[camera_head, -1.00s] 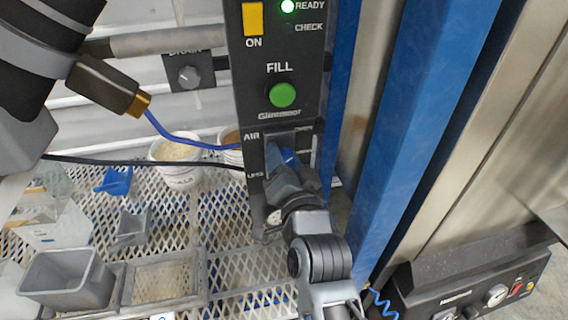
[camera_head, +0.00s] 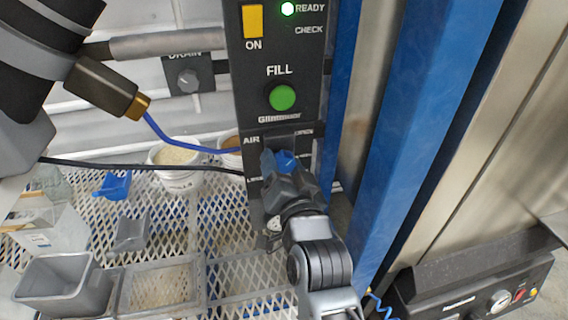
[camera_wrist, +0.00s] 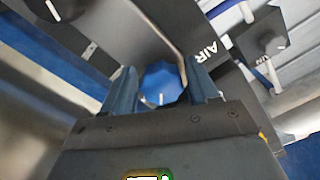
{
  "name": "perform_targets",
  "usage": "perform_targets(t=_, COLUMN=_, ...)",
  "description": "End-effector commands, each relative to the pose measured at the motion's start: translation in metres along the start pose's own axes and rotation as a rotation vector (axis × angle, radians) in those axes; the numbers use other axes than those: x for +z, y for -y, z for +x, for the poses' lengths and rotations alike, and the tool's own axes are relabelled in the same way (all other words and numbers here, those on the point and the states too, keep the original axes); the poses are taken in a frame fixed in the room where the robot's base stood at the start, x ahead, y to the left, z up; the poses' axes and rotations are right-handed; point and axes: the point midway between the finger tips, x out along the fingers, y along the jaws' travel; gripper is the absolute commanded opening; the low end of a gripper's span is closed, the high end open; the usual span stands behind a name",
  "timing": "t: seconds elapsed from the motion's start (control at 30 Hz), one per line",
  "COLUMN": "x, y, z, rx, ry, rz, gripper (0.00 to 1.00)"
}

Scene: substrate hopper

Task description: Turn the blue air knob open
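The blue air knob (camera_wrist: 162,82) sits between the two fingertips of my gripper (camera_wrist: 161,86) in the wrist view. A white mark shows on its face, toward the lower edge. The fingers stand on either side of the knob, very close to it. I cannot tell whether both touch it. In the head view the blue knob (camera_head: 287,159) shows only in part, below the green FILL button and beside the AIR label. My gripper (camera_head: 279,168) is in front of it and hides the rest.
The black control panel (camera_head: 246,100) carries the green FILL button (camera_head: 283,97) and a yellow switch (camera_head: 252,20). A blue post (camera_head: 400,130) stands close on the right. A DRAIN knob (camera_head: 188,80) is at left.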

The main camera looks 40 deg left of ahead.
Motion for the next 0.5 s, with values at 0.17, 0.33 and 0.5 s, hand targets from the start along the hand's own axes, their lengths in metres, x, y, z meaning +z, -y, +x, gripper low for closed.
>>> perform_targets(t=0.17, x=-0.0022, y=0.0002, z=0.0003, rx=-0.001, ry=-0.004, rz=0.000, gripper=0.74)
perform_targets(t=0.33, x=-0.0030, y=0.0002, z=0.0003, rx=-0.001, ry=-0.006, rz=0.001, gripper=0.74)
perform_targets(t=0.5, x=-0.0029, y=-0.0005, z=-0.0094, rx=0.000, ry=-0.006, rz=0.001, gripper=0.74)
